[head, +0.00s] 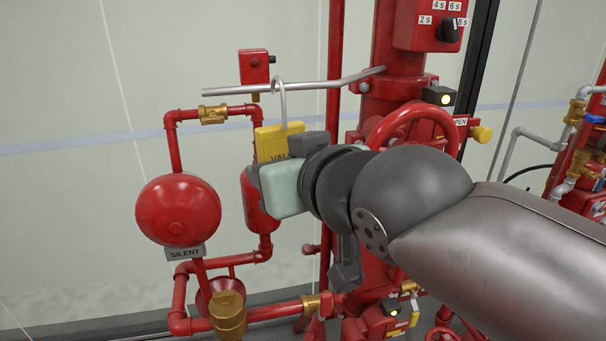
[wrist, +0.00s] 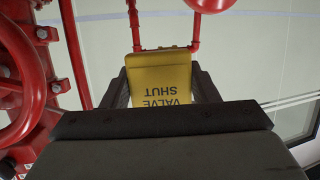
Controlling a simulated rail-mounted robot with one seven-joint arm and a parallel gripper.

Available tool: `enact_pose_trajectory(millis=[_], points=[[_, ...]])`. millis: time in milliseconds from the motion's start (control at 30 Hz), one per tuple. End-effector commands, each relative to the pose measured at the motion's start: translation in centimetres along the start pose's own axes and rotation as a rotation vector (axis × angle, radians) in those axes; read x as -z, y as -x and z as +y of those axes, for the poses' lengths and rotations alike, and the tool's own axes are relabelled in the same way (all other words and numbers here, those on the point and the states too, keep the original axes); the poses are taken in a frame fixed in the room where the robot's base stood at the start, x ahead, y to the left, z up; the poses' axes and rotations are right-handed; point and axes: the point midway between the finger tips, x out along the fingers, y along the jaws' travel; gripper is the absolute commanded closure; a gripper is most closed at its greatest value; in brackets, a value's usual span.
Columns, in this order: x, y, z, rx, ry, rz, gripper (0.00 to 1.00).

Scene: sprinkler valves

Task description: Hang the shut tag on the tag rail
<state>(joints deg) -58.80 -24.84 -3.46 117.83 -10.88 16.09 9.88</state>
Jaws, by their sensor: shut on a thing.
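The yellow shut tag (head: 270,142) hangs below a grey wire hook (head: 283,103). In the wrist view, the tag (wrist: 160,75) reads "VALVE SHUT" upside down. My gripper (head: 281,160) is shut on the tag's lower part; in the wrist view, its dark fingers (wrist: 161,88) flank the tag. The tag rail (head: 315,87) is a thin grey bar reaching left from the red riser. The hook's bend shows just above the rail and its shank below it; whether it rests on the rail I cannot tell. My gripper hides the tag's lower end.
A red bell (head: 178,210) with a "SILENT" label is at left. A small red box (head: 254,67) stands behind the rail. A red handwheel (head: 412,125) is close to my wrist at right. The rail's left end is free.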

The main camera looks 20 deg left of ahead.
Motion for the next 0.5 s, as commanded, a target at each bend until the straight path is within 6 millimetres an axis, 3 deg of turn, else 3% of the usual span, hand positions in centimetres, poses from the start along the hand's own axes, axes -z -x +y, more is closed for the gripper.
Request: enact_pose_trajectory(millis=[200,500], points=[[0.7,-2.0,0.5,0.001,-0.001,-0.002,0.68],[1.2,-3.5,0.9,0.000,0.000,0.000,0.68]])
